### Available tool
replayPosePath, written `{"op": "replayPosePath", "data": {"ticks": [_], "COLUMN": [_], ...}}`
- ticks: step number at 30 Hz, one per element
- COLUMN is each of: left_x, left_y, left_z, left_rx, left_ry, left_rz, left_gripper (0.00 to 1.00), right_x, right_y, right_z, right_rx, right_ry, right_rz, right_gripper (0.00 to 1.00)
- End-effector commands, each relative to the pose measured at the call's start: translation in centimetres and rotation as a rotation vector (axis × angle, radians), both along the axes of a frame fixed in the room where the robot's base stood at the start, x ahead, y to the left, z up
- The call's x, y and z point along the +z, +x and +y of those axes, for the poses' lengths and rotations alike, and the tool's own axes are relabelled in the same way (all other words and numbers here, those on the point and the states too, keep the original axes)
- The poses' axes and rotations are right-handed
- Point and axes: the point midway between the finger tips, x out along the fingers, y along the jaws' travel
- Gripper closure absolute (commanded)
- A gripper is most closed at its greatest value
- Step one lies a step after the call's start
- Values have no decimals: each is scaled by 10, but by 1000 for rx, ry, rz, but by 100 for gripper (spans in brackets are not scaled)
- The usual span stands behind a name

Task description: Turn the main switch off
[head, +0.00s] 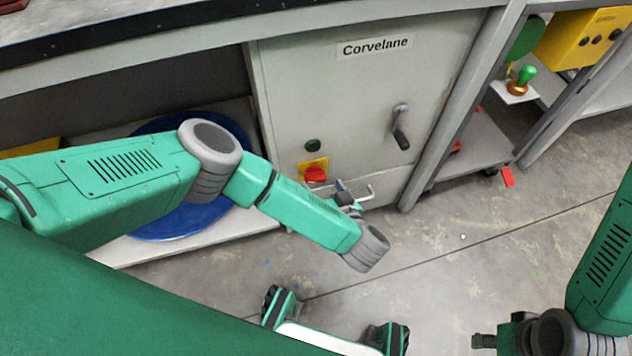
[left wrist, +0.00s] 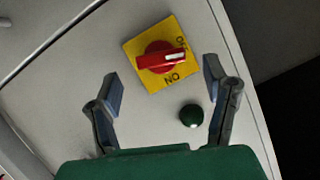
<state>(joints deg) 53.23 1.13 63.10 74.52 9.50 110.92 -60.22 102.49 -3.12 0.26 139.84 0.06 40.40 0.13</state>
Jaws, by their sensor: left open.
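The main switch is a red rotary knob (left wrist: 160,58) on a yellow plate (left wrist: 135,47); it also shows on the grey cabinet in the head view (head: 315,174). In the left wrist view the knob's white mark points right, between the OFF lettering above and the ON lettering below. My left gripper (head: 352,192) is open and empty in front of the cabinet, below and right of the switch in the head view. In the left wrist view its fingers (left wrist: 163,86) are spread, with the knob beyond them, apart. My right gripper (head: 488,342) is at the bottom right; its fingers are unclear.
A dark green round button (left wrist: 191,115) sits beside the switch. The cabinet (head: 345,90) is labelled Corvelane and has a door handle (head: 401,128). A blue round object (head: 175,222) lies on the lower shelf at left. The floor ahead (head: 470,245) is mostly clear.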

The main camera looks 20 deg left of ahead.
Motion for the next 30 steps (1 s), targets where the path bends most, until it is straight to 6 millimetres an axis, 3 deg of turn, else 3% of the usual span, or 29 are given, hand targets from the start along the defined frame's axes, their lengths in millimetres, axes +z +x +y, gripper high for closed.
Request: {"op": "replayPosePath", "data": {"ticks": [9,20,24,30], "left_x": [-16,-16,-16,-15], "left_y": [29,33,32,33], "left_z": [26,28,28,27], "left_rx": [0,-1,-1,-3], "left_ry": [0,0,0,-7], "left_rz": [0,0,0,-5], "left_gripper": [31,31,80,81], "right_x": [-16,-16,-16,-13], "right_y": [0,0,0,0], "right_z": [0,0,0,0], "right_rx": [0,0,0,0], "right_ry": [0,0,0,0], "right_rz": [0,0,0,0], "right_gripper": [60,60,60,60]}}
